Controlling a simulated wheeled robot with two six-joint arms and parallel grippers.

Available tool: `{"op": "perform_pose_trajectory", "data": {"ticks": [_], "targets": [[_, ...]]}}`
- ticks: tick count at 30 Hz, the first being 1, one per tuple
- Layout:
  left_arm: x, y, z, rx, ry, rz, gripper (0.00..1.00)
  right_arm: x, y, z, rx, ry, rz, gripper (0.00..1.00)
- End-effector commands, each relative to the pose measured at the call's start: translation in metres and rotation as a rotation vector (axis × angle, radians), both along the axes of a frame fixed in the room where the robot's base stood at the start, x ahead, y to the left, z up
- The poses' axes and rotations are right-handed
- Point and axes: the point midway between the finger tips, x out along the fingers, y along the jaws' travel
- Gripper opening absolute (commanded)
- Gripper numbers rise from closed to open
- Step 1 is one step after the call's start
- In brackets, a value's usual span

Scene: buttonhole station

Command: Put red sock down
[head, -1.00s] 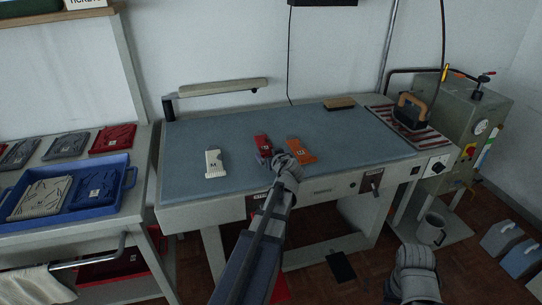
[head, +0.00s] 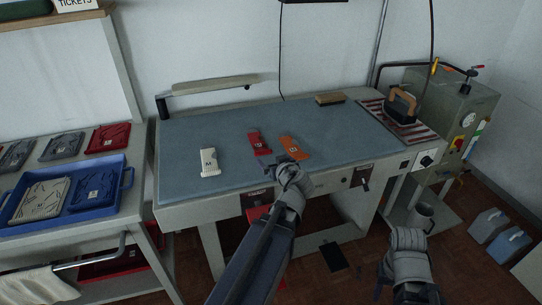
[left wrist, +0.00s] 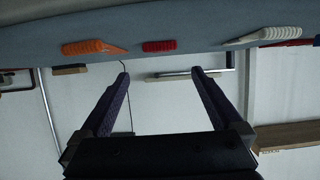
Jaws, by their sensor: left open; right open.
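The red sock (head: 258,142) lies on the blue-grey work table top, between a white sock (head: 209,161) and an orange sock (head: 294,147). My left gripper (head: 273,162) is open and empty, just in front of the red sock and apart from it. In the left wrist view the red sock (left wrist: 159,46) lies on the table surface beyond the spread fingers (left wrist: 160,73), with nothing between them. My right gripper (head: 408,240) is at the lower right, away from the table top; its fingers are hard to make out.
A blue tray (head: 127,181) with folded pieces stands on the left bench. An iron (head: 401,106) rests on a striped pad at the table's right end. A brown block (head: 329,99) lies at the back edge. The table's middle back is clear.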

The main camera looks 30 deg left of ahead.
Motion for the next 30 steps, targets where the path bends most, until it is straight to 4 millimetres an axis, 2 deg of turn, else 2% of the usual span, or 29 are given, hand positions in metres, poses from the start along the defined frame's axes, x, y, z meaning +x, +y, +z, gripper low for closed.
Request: {"op": "perform_pose_trajectory", "data": {"ticks": [10, 13, 14, 17, 18, 21, 24, 27, 30], "targets": [[-0.001, -0.003, 0.000, -0.001, 0.005, -0.001, 1.00, 0.000, 0.000, 0.001, 0.000, 0.000, 0.000, 0.50], [-0.004, -0.021, -0.012, -0.020, 0.075, -0.020, 1.00, 0.000, 0.000, 0.001, 0.000, 0.000, 0.000, 0.50], [-0.006, -0.033, -0.019, -0.032, 0.119, -0.035, 1.00, 0.000, 0.000, 0.001, 0.000, 0.000, 0.000, 0.50], [-0.022, -0.090, -0.055, -0.086, 0.346, -0.132, 1.00, 0.000, 0.000, 0.001, 0.000, 0.000, 0.000, 0.50], [-0.032, -0.119, -0.070, -0.113, 0.457, -0.194, 1.00, 0.000, 0.000, 0.001, 0.000, 0.000, 0.000, 0.50], [-0.065, -0.188, -0.102, -0.169, 0.728, -0.383, 1.00, 0.000, 0.000, 0.001, 0.000, 0.000, 0.000, 0.50], [-0.102, -0.247, -0.121, -0.208, 0.955, -0.591, 1.00, 0.000, 0.000, 0.001, 0.000, 0.000, 0.000, 0.50], [-0.135, -0.290, -0.130, -0.234, 1.122, -0.775, 1.00, 0.000, 0.000, 0.001, 0.000, 0.000, 0.000, 0.50], [-0.158, -0.315, -0.133, -0.249, 1.222, -0.903, 1.00, 0.000, 0.000, 0.001, 0.000, 0.000, 0.000, 0.50]]}}
